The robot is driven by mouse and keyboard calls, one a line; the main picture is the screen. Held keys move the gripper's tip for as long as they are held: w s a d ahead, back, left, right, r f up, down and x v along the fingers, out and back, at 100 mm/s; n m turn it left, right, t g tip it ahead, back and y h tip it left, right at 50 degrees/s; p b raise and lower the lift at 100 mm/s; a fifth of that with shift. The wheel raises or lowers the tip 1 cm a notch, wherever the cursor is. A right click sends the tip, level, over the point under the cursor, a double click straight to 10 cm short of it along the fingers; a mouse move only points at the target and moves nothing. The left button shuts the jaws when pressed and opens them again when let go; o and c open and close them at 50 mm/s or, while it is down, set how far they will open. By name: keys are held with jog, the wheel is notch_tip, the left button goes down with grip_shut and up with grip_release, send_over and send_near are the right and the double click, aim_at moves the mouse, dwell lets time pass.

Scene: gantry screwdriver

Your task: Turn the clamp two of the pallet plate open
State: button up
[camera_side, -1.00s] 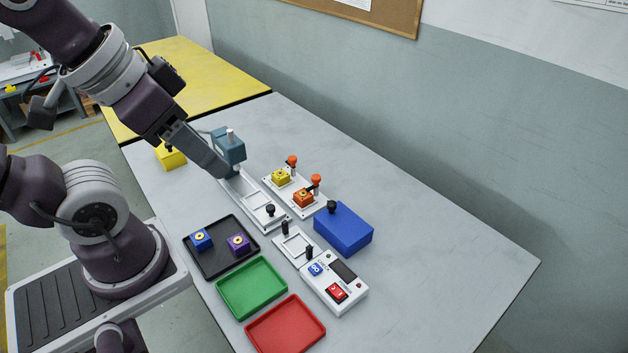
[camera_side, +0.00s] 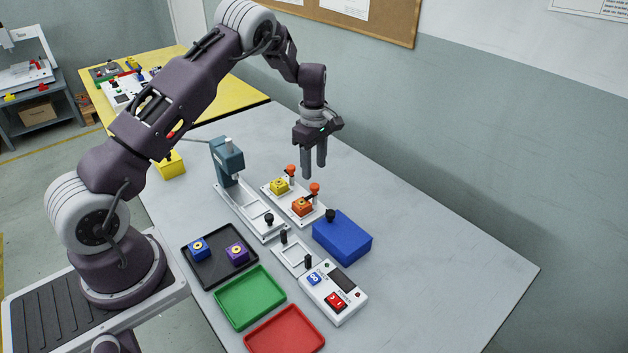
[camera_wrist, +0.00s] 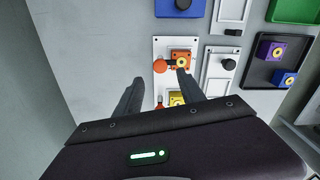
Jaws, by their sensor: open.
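The white pallet plate (camera_side: 318,213) lies on the grey table and carries a yellow block (camera_side: 279,186) and an orange block (camera_side: 302,206). A clamp with an orange knob (camera_side: 291,169) stands by the yellow block. A second clamp with an orange knob (camera_side: 315,187) stands by the orange block, with a dark arm reaching toward it. The frames do not mark which is clamp two. My gripper (camera_side: 314,175) points down, open and empty, above and behind the plate. In the wrist view, its fingers (camera_wrist: 159,88) partly hide the yellow block (camera_wrist: 176,99); the orange block's clamp knob (camera_wrist: 160,66) is clear.
A blue box (camera_side: 343,238) with a black knob stands close in front of the plate. A screwdriver gantry (camera_side: 228,160) with a rail fixture stands to the left. A black tray (camera_side: 218,262), green tray (camera_side: 250,298) and control box (camera_side: 334,292) lie nearer. The table's right side is clear.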

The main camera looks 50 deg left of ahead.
aim_at(314, 185)
notch_tip(314, 185, down, 6)
jog(key=shift+r, duration=0.2)
grip_shut()
